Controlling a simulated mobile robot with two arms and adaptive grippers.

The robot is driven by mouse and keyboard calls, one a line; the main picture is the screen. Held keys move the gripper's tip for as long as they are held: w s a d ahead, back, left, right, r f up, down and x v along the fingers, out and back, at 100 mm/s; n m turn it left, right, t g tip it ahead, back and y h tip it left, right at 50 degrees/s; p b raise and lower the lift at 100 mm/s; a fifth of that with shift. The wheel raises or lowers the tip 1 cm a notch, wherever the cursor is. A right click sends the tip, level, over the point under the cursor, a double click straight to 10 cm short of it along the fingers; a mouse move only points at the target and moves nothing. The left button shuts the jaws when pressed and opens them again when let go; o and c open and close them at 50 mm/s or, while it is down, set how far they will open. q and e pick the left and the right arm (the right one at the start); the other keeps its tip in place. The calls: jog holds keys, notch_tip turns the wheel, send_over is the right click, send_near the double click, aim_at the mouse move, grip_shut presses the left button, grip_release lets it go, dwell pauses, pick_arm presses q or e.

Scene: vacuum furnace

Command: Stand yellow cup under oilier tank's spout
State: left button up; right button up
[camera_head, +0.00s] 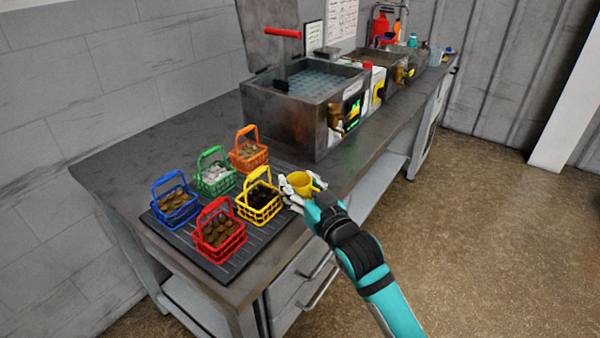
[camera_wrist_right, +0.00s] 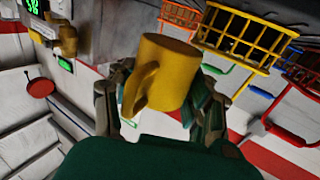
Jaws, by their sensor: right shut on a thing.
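The yellow cup (camera_head: 300,183) is held in my right gripper (camera_head: 299,190), just beside the yellow basket and near the bench's front edge. In the right wrist view the yellow cup (camera_wrist_right: 165,70) sits between the fingers, its handle towards the camera. The nearer metal tank (camera_head: 305,110) has a brass spout (camera_head: 336,118) on its front, beyond the cup and apart from it; the brass spout (camera_wrist_right: 66,40) also shows in the right wrist view. A second tank (camera_head: 368,76) further back has a yellowish tap (camera_head: 402,75). I cannot tell which tank is the oilier one. My left gripper is not in view.
A yellow basket (camera_head: 259,203), red basket (camera_head: 218,229), blue basket (camera_head: 175,202), green basket (camera_head: 214,175) and orange basket (camera_head: 248,152) stand on a dark ribbed mat (camera_head: 262,237). The bench (camera_head: 330,172) is clear in front of the nearer tank. Bottles (camera_head: 380,28) stand at the back.

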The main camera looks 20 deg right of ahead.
jog(key=s+d+f+m+h+p, duration=0.1)
jog(key=s+f, duration=0.1)
jog(key=s, duration=0.9)
jog(key=s+d+f+m+h+p, duration=0.1)
jog(key=s+f+h, duration=0.1)
jog(key=s, duration=0.9)
jog(key=shift+s+f, duration=0.3)
jog(key=shift+s, duration=0.1)
